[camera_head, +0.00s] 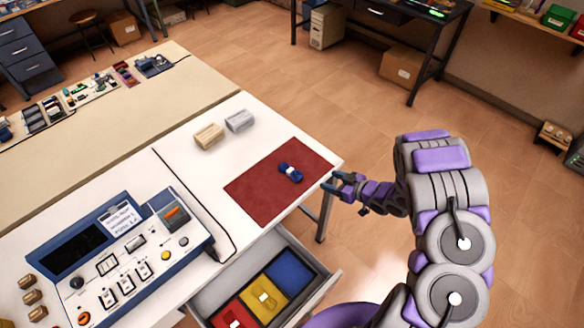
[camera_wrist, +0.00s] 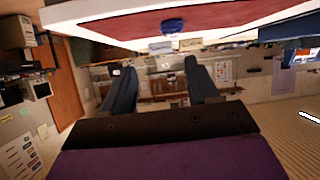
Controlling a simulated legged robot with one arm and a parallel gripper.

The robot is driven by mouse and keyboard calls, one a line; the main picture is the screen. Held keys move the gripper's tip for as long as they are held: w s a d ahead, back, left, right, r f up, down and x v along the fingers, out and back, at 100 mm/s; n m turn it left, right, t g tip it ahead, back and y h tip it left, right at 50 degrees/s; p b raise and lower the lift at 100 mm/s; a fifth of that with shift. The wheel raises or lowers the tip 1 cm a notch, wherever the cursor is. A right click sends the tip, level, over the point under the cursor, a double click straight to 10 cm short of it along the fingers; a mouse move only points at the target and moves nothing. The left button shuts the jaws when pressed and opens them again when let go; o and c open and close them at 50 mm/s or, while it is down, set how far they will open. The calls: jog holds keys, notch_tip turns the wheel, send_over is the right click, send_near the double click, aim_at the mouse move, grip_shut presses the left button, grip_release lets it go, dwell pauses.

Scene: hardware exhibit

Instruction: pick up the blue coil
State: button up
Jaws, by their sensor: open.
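The blue coil (camera_head: 290,172) lies on a dark red mat (camera_head: 250,199) near the right end of the white table. It also shows in the wrist view (camera_wrist: 173,26), small, at the top on the red mat, beyond the fingers. My gripper (camera_head: 335,184) is at the table's right edge, just right of the mat and apart from the coil. In the wrist view its two dark fingers (camera_wrist: 162,88) are spread with nothing between them.
Two blocks, one tan (camera_head: 209,136) and one grey (camera_head: 240,121), stand behind the mat. A blue control console (camera_head: 110,262) fills the table's left front. An open drawer (camera_head: 330,281) with red, yellow and blue compartments sticks out below the front edge. Floor is clear beyond the table's right end.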

jog(key=a+y, duration=0.1)
jog(key=a, duration=0.2)
jog(key=b, duration=0.1)
send_near(289, 170)
jog(key=x, duration=0.3)
jog(key=shift+w+d+f, duration=0.15)
jog(key=shift+w+f, duration=0.05)
jog(key=shift+w, duration=0.05)
jog(key=shift+b+x, duration=0.6)
jog(key=shift+x, duration=2.35)
jog(key=shift+s+r, duration=0.15)
jog(key=shift+r, duration=0.05)
jog(key=c, duration=1)
